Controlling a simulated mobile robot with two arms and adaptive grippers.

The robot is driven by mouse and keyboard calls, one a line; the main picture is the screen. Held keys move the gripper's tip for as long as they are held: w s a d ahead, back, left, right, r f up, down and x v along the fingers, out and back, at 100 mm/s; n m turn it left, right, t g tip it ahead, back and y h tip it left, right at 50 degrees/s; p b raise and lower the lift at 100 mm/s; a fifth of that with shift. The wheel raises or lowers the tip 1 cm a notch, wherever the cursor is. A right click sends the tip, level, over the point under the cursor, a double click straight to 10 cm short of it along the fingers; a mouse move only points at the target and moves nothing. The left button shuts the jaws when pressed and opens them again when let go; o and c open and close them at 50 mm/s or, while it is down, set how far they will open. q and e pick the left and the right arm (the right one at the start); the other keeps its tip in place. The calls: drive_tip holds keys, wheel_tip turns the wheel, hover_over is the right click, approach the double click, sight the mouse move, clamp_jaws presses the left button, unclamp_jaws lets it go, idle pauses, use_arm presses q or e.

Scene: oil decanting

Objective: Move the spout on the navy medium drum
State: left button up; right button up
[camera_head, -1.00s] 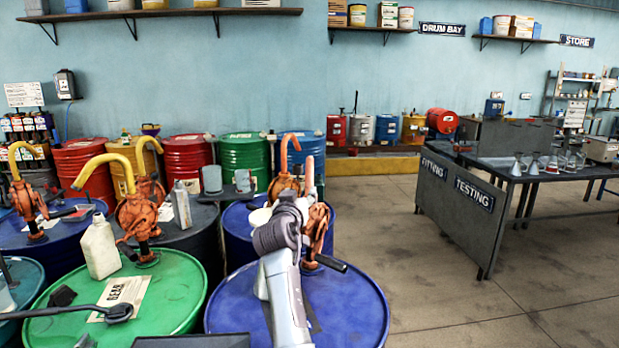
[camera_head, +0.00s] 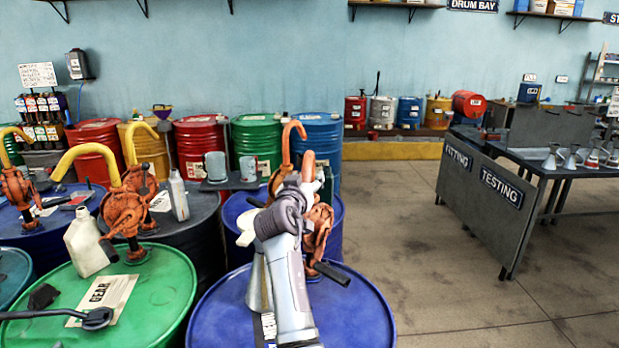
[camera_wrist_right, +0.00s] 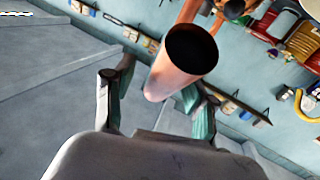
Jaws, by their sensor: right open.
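The navy drum (camera_head: 350,310) stands front centre in the head view, with an orange-red pump (camera_head: 318,238) on its lid. The pump's pale orange spout (camera_head: 307,165) rises behind my right gripper (camera_head: 312,184), which hides much of the pump. In the right wrist view the copper-coloured spout (camera_wrist_right: 180,65) shows its dark open end towards the camera. It lies between the two spread fingers of my right gripper (camera_wrist_right: 160,84). The fingers are open; I cannot tell whether either touches the spout. My left gripper is not in view.
A grey funnel shape (camera_head: 259,285) stands close beside my right arm on the drum. A green drum (camera_head: 165,285) with a white jug (camera_head: 86,245) is at left. Another blue drum with an orange spout (camera_head: 288,140) stands just behind. Open floor (camera_head: 440,270) lies to the right.

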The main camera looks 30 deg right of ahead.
drive_tip(key=shift+s+a+r, duration=0.15)
drive_tip(key=shift+a, duration=0.1)
drive_tip(key=shift+c, duration=1.3)
clamp_jaws()
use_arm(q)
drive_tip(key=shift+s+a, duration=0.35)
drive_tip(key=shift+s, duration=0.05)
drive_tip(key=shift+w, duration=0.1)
